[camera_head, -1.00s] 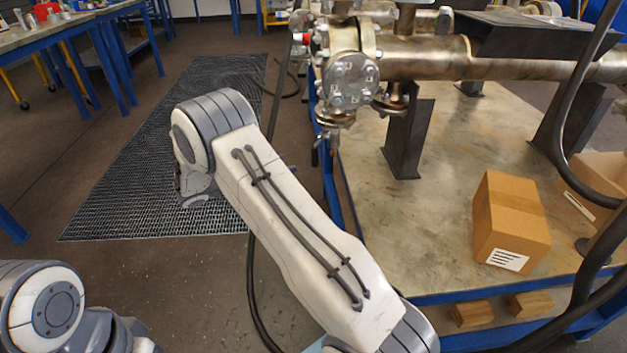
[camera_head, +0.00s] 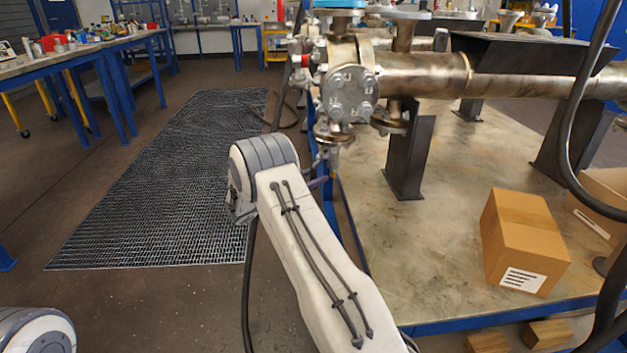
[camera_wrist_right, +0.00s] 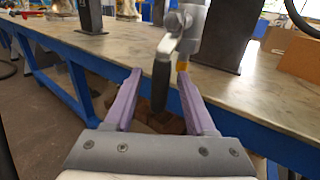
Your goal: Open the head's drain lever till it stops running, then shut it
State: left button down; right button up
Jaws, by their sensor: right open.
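The vessel head (camera_head: 350,93) is a bolted round metal end at the top middle of the head view. A small drain valve (camera_head: 333,140) hangs below it, by the table's edge. In the right wrist view, the drain lever (camera_wrist_right: 161,85) has a bright metal arm and a dark grip pointing down. My right gripper (camera_wrist_right: 159,78) is open, its purple fingers on either side of the lever's grip, with no clear contact. In the head view the right gripper (camera_head: 319,183) is mostly hidden behind its wrist. My left gripper is out of view. No running liquid can be made out.
The vessel rests on dark supports (camera_head: 407,150) on a blue-framed table (camera_head: 440,235). Cardboard boxes (camera_head: 522,240) sit at its right. A dark hose (camera_head: 572,130) hangs in front. A floor grating (camera_head: 165,180) lies left, with open floor around it.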

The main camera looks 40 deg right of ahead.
jog(key=shift+d, duration=0.15)
grip_shut()
dwell(1.4)
